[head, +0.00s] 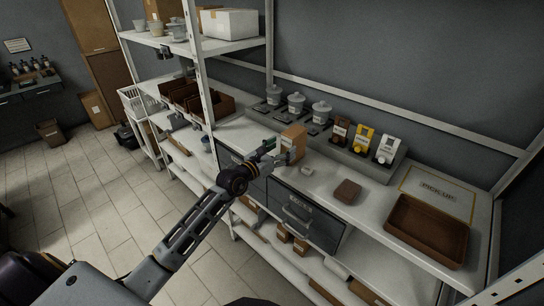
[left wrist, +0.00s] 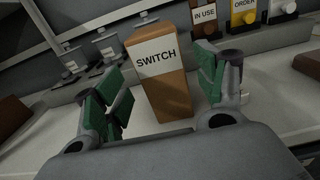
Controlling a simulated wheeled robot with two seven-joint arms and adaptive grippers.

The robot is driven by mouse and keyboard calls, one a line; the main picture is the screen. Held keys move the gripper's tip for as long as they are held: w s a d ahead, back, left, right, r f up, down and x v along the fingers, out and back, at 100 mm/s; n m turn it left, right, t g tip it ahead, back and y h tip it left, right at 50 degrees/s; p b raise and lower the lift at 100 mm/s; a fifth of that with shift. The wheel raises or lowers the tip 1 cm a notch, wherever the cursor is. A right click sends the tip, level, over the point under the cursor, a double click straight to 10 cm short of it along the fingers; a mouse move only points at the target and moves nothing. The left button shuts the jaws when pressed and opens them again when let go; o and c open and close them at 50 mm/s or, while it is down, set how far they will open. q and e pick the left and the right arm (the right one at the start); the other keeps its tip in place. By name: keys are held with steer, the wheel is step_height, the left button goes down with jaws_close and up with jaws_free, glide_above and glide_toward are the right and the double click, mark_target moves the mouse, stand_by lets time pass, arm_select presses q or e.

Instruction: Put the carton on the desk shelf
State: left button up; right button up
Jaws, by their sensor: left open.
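The carton (head: 293,141) is a tan box with a white label, standing upright on the white desk surface (head: 350,215). In the left wrist view the carton (left wrist: 165,95) reads SWITCH and stands ahead, between the finger lines. My left gripper (head: 275,156) is open, its green-padded fingers on either side of the carton's near part; I cannot tell if they touch it. The left wrist view shows the open fingers (left wrist: 160,88). A white upper shelf (head: 170,42) stands at left; I cannot tell which board is the desk shelf. My right gripper is out of view.
Lidded pots (head: 296,104) and labelled dispensers (head: 362,139) stand behind. A brown block (head: 347,192) and brown tray (head: 428,229) lie to the right. A white box (head: 230,23) is on the upper shelf. Drawers (head: 300,214) are below the desk top.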

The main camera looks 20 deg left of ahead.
arm_select(q)
steer(key=v, duration=0.4)
steer(key=shift+s+a+b, duration=0.1)
steer(key=shift+s+b, duration=0.2)
steer(key=shift+s, duration=0.05)
stand_by(0.8)
